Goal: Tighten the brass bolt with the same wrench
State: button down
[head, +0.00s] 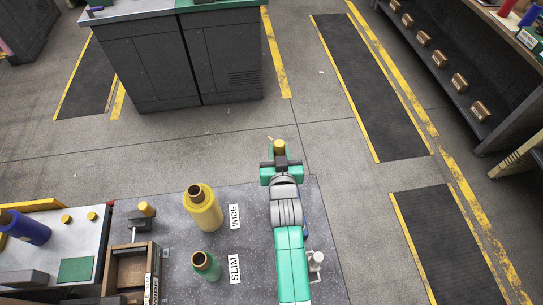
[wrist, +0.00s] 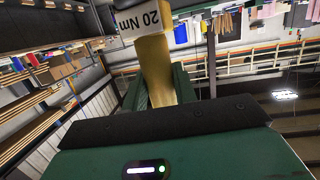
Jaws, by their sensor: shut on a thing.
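My gripper (head: 280,164) is at the far edge of the grey speckled table in the head view. It is shut on a yellow tool (head: 279,147), which I take to be the wrench. In the wrist view, the yellow tool (wrist: 155,65) stands between the green fingers (wrist: 160,92), with a white label reading "20 Nm" at its top. The tool's working end is not clear in either view. A dark fixture with a yellow-topped piece (head: 144,211) stands at the left of the table.
A yellow roll (head: 206,212) stands by the "WIDE" label (head: 235,216), a green roll (head: 208,266) by "SLIM" (head: 235,268). A wooden box (head: 128,272) is left of them. Dark cabinets (head: 160,73) stand beyond open floor. Shelves with several small boxes (head: 459,82) line the right.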

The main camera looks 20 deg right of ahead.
jog(key=shift+d+r, duration=0.1)
jog(key=shift+d, duration=0.1)
jog(key=shift+a+f+b, duration=0.1)
jog(key=shift+f+b, duration=2.3)
jog(key=shift+f, duration=0.4)
jog(key=shift+f+b, duration=0.7)
jog(key=shift+f, duration=0.1)
dwell(4.2)
